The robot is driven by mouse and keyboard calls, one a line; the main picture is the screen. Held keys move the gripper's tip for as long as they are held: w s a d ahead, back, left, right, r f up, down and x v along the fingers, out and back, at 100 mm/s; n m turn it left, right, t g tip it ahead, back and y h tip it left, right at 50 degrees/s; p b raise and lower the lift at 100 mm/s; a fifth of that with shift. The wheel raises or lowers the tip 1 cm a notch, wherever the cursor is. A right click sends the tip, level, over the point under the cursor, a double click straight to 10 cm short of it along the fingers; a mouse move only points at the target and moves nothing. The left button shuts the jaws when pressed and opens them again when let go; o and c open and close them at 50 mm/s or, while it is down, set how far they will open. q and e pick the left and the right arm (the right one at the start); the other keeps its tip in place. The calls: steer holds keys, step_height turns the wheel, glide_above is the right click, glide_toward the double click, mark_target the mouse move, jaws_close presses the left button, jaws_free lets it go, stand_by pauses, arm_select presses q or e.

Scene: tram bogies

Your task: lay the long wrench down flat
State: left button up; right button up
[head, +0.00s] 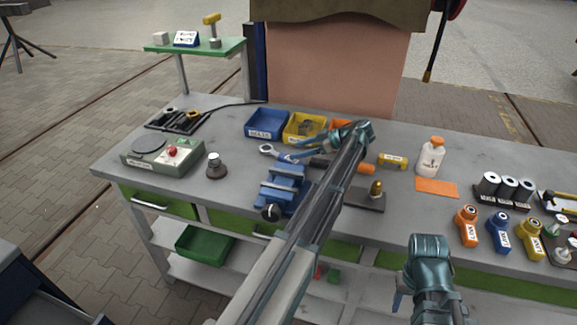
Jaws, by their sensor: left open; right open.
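The long wrench shows as a grey ring end (266,149) with a short stretch of shaft running right, just behind the blue vise (281,188) on the workbench. The rest of it is hidden by my gripper, and I cannot tell whether it touches the bench. My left gripper (301,149) reaches over the bench from the right side of the wrench. Its blue fingers are open, close to the shaft. My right gripper (399,300) is open in front of the bench's front edge, away from the wrench, with its fingers partly hidden.
Blue (266,123) and yellow (304,129) bins stand behind the wrench.

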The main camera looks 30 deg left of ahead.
arm_select(q)
steer(key=shift+a+f, duration=0.15)
steer(key=shift+a, duration=0.25)
